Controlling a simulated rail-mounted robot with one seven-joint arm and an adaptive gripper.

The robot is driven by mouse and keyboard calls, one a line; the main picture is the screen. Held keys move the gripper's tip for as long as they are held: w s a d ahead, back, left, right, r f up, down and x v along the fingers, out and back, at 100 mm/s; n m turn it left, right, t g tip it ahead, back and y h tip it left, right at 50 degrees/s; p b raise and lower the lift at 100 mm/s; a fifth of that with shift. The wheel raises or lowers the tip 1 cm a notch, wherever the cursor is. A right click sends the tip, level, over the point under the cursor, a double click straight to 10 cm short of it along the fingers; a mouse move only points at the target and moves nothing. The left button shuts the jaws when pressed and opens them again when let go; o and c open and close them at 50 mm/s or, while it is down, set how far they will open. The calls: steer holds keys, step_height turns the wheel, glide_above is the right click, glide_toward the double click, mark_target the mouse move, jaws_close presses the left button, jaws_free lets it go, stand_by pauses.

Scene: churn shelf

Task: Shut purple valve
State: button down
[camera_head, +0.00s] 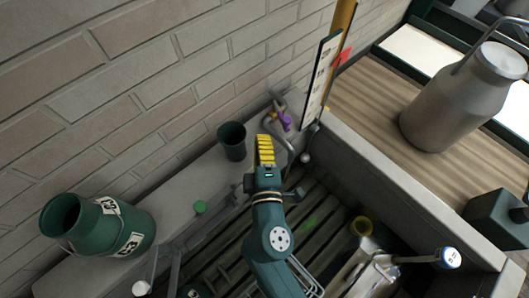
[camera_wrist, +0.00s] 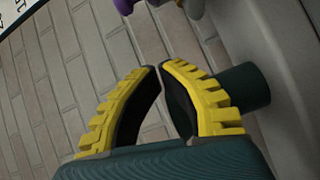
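The purple valve (camera_head: 286,121) sits on a grey pipe by the brick wall, beyond the gripper and a little to its right in the head view. In the wrist view a purple piece (camera_wrist: 124,5) is cut off by the top edge, so its handle position cannot be told. My gripper (camera_head: 265,138) has yellow ridged fingers and is a short way from the valve, apart from it. In the wrist view its fingertips (camera_wrist: 160,67) come together with nothing between them.
A dark green cup (camera_head: 232,141) stands on the ledge just left of my gripper. A metal churn (camera_head: 466,98) stands on the wooden surface at right. A slatted trough (camera_head: 329,214) is below.

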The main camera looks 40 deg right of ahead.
mark_target(288, 124)
steer(key=x, duration=0.4)
steer(key=d, duration=0.1)
steer(key=s+d, duration=0.1)
steer(key=d, duration=0.1)
steer(key=shift+s+d+f, duration=0.15)
steer(key=shift+d+f, duration=0.25)
steer(key=shift+s, duration=0.1)
steer(key=s+d+p, duration=0.1)
steer(key=s+d, duration=0.1)
steer(key=d, duration=0.1)
steer(key=shift+p, duration=0.4)
steer(key=shift+a, duration=0.2)
